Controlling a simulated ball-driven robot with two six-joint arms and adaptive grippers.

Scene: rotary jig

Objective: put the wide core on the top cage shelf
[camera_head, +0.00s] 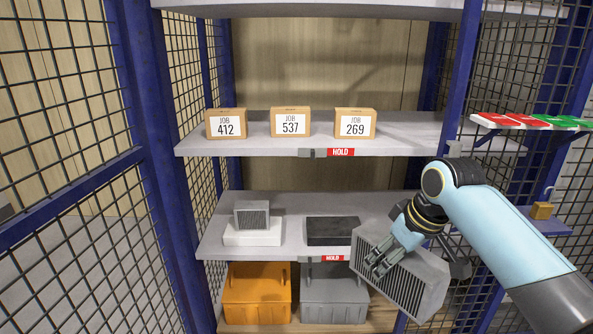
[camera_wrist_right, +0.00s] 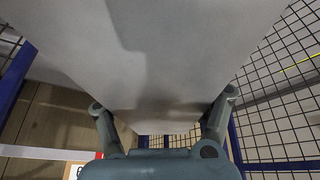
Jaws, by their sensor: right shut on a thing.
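A large grey finned block, the wide core (camera_head: 415,285), is in my right gripper (camera_head: 382,260) and tilted, in front of the right end of the lower shelf (camera_head: 280,245). In the right wrist view the core's broad plain grey face (camera_wrist_right: 165,60) fills the space between the two fingers of my right gripper (camera_wrist_right: 163,112). The top cage shelf (camera_head: 350,8) shows only as its front edge and underside at the top of the head view; its upper surface is hidden. My left gripper is not in view.
The middle shelf (camera_head: 400,135) bears three cartons marked 412 (camera_head: 226,124), 537 (camera_head: 290,123) and 269 (camera_head: 354,124). Blue posts (camera_head: 160,150) and mesh (camera_head: 70,240) flank the shelves.

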